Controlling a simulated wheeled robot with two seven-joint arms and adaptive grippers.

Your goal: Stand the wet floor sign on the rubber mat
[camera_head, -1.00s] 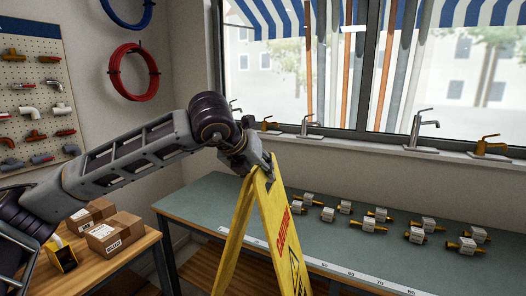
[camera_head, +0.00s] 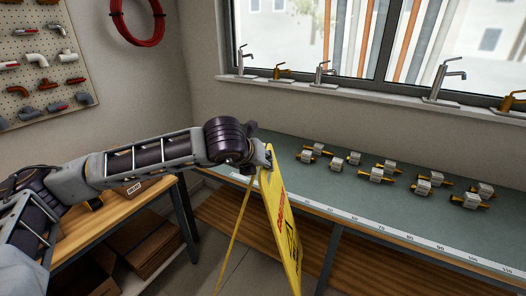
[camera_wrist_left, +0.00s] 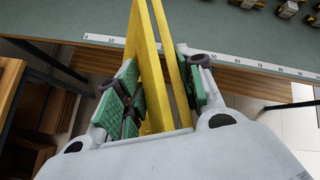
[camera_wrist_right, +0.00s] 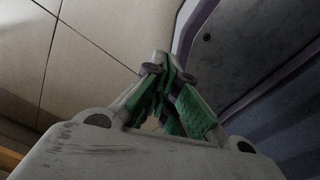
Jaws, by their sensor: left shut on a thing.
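The yellow wet floor sign (camera_head: 284,222) hangs below my left gripper (camera_head: 264,157) in front of the workbench in the head view. Its two panels meet at the top and spread apart downward; its feet run out of the picture, so I cannot tell whether they touch the floor. In the left wrist view the green pads of my left gripper (camera_wrist_left: 160,85) are shut around the two yellow panels of the sign (camera_wrist_left: 139,60). In the right wrist view my right gripper (camera_wrist_right: 165,72) is shut and empty above a tiled floor. No rubber mat shows in any view.
A green-topped workbench (camera_head: 300,187) with a ruler strip (camera_head: 385,231) and several valves (camera_head: 376,174) stands behind the sign. A wooden table (camera_head: 100,222) with a box stands at left. Tiled floor (camera_head: 205,275) shows between them.

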